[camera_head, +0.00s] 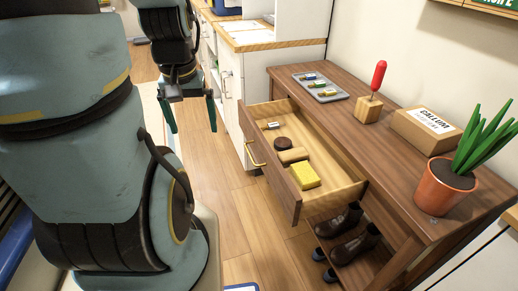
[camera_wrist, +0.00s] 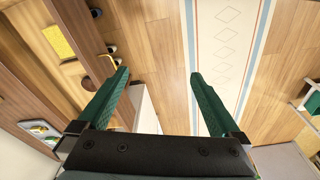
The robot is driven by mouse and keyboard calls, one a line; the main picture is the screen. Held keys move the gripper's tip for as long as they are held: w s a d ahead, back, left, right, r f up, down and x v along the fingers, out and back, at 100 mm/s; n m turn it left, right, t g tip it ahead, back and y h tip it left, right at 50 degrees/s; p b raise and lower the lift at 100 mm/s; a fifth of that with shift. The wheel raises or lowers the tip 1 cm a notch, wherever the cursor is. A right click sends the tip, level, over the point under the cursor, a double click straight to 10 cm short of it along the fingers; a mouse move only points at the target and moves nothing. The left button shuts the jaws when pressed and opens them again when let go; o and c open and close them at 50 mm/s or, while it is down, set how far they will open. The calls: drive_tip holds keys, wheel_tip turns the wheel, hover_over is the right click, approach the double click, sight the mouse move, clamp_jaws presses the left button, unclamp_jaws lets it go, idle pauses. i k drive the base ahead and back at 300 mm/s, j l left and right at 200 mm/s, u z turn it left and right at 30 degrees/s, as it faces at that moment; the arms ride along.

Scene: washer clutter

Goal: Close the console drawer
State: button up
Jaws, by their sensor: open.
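The console drawer (camera_head: 273,173) stands pulled open from the wooden console (camera_head: 408,167), with a brass handle (camera_head: 256,156) on its front. Inside lie a yellow sponge (camera_head: 304,176), a wooden block (camera_head: 292,155), a dark round item (camera_head: 283,143) and a small tag (camera_head: 272,126). My gripper (camera_head: 192,115) is open and empty, in the air left of the drawer and apart from it. In the wrist view, my gripper (camera_wrist: 160,88) shows both green fingers spread wide over the floor. The brass handle (camera_wrist: 108,61) and the yellow sponge (camera_wrist: 57,40) show at the upper left there.
On the console top are a grey tray (camera_head: 330,95), a red-handled tool in a wood block (camera_head: 367,110), a cardboard box (camera_head: 420,130) and a potted plant (camera_head: 445,187). Brown boots (camera_head: 340,220) stand under the drawer. White cabinets (camera_head: 230,75) stand behind. Floor before the drawer is clear.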

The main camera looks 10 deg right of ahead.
sight(342, 183)
drive_tip(key=l+u, duration=0.1)
drive_tip(key=u, duration=0.3)
drive_tip(key=l+u, duration=0.15)
drive_tip(key=u, duration=0.25)
drive_tip(key=l+u, duration=0.15)
drive_tip(key=u, duration=0.2)
drive_tip(key=l+u, duration=0.15)
drive_tip(key=u, duration=0.25)
